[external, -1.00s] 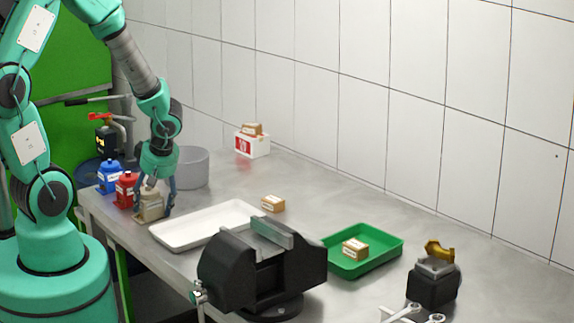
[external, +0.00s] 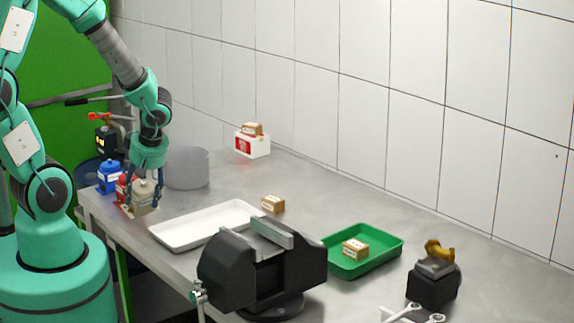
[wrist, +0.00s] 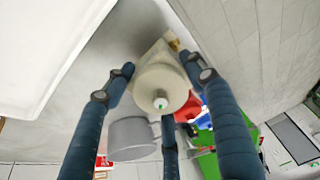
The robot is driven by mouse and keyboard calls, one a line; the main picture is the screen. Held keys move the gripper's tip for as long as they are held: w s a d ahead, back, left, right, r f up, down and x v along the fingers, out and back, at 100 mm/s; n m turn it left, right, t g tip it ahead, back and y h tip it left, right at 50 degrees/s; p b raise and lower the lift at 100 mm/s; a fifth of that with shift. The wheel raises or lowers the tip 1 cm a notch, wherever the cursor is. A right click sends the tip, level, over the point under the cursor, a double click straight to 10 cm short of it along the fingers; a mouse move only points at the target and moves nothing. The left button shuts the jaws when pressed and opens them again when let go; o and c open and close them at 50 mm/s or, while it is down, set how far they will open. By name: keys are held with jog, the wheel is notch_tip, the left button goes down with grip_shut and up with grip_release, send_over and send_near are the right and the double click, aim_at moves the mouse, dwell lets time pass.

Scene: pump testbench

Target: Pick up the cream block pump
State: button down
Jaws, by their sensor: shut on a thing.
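The cream block pump (external: 145,195) is at the left end of the metal bench, held between the fingers of my gripper (external: 143,192). In the wrist view the cream pump (wrist: 160,82) shows its round top and pale knob, with the dark blue fingers of my gripper (wrist: 157,95) around it. My gripper is shut on it. In the external view the fingers partly cover the pump, and I cannot tell whether its base is clear of the bench.
A red pump (external: 122,188) and a blue pump (external: 109,176) stand close on the left. A grey bin (external: 188,168) is behind, and a white tray (external: 205,226) lies to the right. A black vise (external: 230,270) and a green tray (external: 390,247) are further right.

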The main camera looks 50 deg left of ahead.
jog(key=s+d+r, duration=0.1)
jog(key=s+d, duration=0.2)
jog(key=s, duration=0.8)
jog(key=shift+s+d+p, duration=0.3)
jog(key=shift+d+p, duration=0.1)
